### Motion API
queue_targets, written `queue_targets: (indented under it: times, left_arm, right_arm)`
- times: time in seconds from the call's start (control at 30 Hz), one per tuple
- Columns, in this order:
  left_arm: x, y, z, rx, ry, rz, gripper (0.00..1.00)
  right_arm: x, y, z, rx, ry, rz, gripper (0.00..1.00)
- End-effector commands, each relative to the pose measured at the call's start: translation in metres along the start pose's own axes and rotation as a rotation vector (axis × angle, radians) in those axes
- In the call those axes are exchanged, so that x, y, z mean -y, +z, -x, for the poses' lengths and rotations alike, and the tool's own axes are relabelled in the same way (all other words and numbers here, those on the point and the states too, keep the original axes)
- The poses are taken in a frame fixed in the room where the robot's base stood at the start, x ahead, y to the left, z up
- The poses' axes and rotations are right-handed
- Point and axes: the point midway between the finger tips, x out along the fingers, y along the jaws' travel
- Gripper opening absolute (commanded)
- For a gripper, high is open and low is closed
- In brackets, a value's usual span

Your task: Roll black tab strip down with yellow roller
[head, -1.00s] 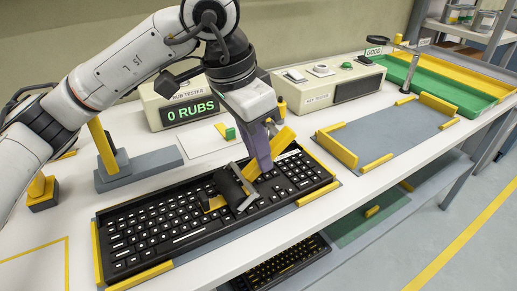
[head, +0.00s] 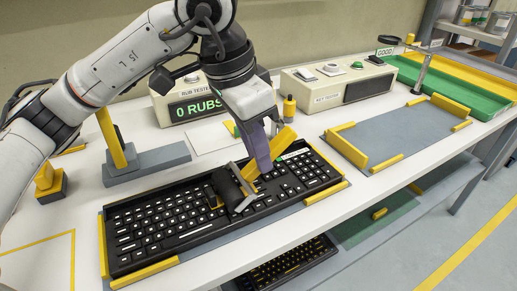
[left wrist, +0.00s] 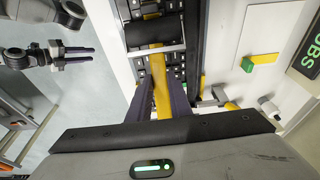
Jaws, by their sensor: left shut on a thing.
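My left gripper (head: 262,160) is shut on the yellow handle of the roller (head: 228,186); the handle also shows between its fingers in the left wrist view (left wrist: 160,100). The roller has a dark cylinder in a metal frame and sits low over the middle of the black keyboard (head: 150,225), handle slanting up to the right. A yellow piece (head: 216,202) shows at the cylinder's left side. I cannot make out a separate black tab strip; the roller may hide it. My right gripper (left wrist: 88,55) is open and empty at the left of the left wrist view.
Yellow rails (head: 143,273) edge the keyboard. A rub tester (head: 175,105) reading 0 RUBS stands behind it, with a key tester (head: 330,85) to its right. An empty grey mat (head: 400,135) with yellow corners lies right. A grey stand (head: 145,165) is left.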

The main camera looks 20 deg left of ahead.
Motion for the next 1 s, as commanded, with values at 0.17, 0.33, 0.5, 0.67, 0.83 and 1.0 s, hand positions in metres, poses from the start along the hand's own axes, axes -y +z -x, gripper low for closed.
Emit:
queue_targets:
  times: [0.17,0.33,0.5,0.67,0.83,1.0]
  left_arm:
    - [0.0,0.0,-0.002,0.003,0.001,-0.001,0.0]
    - [-0.001,-0.004,-0.002,0.003,0.001,-0.002,0.0]
    - [0.0,-0.009,-0.004,0.002,0.001,-0.001,0.0]
    - [-0.001,-0.013,-0.005,0.002,0.001,-0.001,0.0]
    - [-0.001,-0.017,-0.006,0.002,0.001,-0.001,0.0]
    - [0.0,-0.017,-0.006,0.002,0.001,-0.001,0.0]
  right_arm:
    - [0.0,0.0,0.0,0.0,0.0,0.0,0.31]
    - [0.0,0.0,0.0,0.0,0.0,0.0,0.31]
    - [0.0,-0.001,0.0,0.0,0.0,0.0,0.31]
    - [0.0,-0.001,0.0,0.0,0.0,0.0,0.31]
    - [0.0,-0.001,0.001,0.0,0.0,0.0,0.31]
    - [0.0,-0.001,0.001,0.0,0.0,0.0,0.31]
